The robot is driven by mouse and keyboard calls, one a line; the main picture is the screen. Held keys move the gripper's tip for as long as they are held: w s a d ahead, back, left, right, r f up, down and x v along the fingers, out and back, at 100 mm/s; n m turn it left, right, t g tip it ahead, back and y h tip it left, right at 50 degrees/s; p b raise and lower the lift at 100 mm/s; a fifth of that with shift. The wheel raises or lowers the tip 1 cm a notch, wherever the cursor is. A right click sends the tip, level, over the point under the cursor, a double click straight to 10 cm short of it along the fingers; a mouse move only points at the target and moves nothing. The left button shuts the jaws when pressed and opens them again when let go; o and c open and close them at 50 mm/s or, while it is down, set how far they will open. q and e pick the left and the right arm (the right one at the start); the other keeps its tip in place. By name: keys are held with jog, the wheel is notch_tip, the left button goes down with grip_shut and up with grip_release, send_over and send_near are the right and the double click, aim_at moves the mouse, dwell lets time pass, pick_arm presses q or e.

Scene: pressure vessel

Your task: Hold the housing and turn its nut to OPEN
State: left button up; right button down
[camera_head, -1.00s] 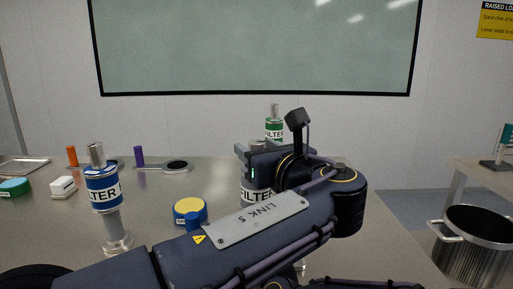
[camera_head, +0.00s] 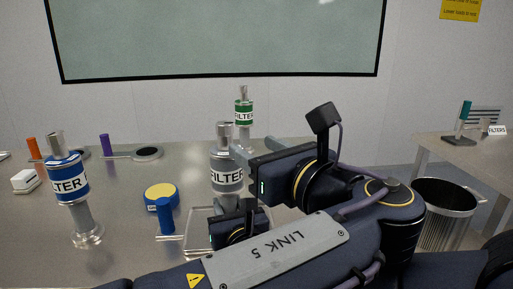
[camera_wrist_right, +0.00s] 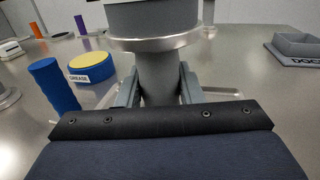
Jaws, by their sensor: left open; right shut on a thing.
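The grey housing (camera_head: 226,180) with a FILTER label stands upright mid-table, its metal nut (camera_head: 224,131) on top. Any OPEN mark is too small to read. My right gripper (camera_head: 233,205) is low at the housing, partly hidden by my left arm. In the right wrist view, its fingers (camera_wrist_right: 160,88) are shut on the grey column (camera_wrist_right: 160,75) below a metal ring (camera_wrist_right: 155,42). My left gripper (camera_head: 252,147) is open, empty, at the housing's upper right, fingers toward it; whether they touch cannot be told.
A blue housing (camera_head: 67,183) stands at left and a green one (camera_head: 244,110) behind. A yellow-topped grease tin (camera_head: 161,192) and blue cylinder (camera_head: 167,217) are left of the grey housing. A grey bin (camera_wrist_right: 297,45) is at right; a metal bin (camera_head: 445,205) stands beyond the table.

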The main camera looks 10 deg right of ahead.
jog(key=c, duration=0.9)
grip_release()
jog(key=v, duration=1.2)
